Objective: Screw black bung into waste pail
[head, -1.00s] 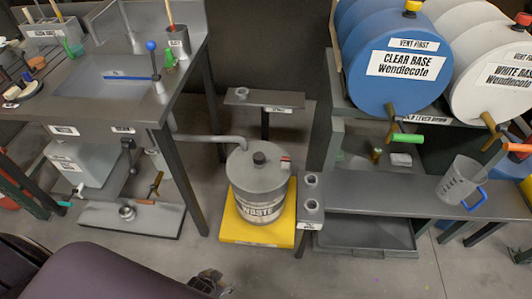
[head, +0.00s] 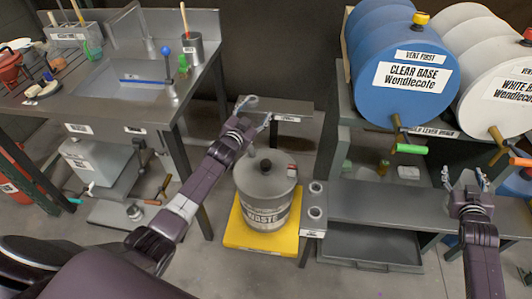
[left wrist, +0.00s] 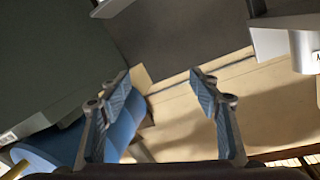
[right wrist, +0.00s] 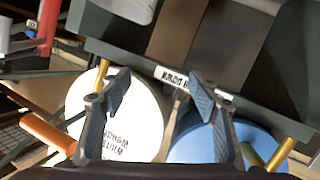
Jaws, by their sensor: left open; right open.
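The waste pail (head: 266,208) is a grey drum labelled WASTE, standing upright on a yellow base (head: 240,234) in the head view. A black bung (head: 266,166) shows on top of its lid; whether it is threaded in or only resting there I cannot tell. My left gripper (head: 258,110) is open and empty, beyond the pail and over the small grey shelf behind it; it also shows in the left wrist view (left wrist: 162,88). My right gripper (head: 466,178) is open over the right bench, well away from the pail; its fingers show in the right wrist view (right wrist: 160,92).
The small grey shelf (head: 292,118) stands behind the pail. The sink table (head: 105,103) is at left. A narrow stand with two round holders (head: 314,235) flanks the pail's right. Blue (head: 402,101) and white drums (head: 482,110) with valves overhang the right bench (head: 380,203).

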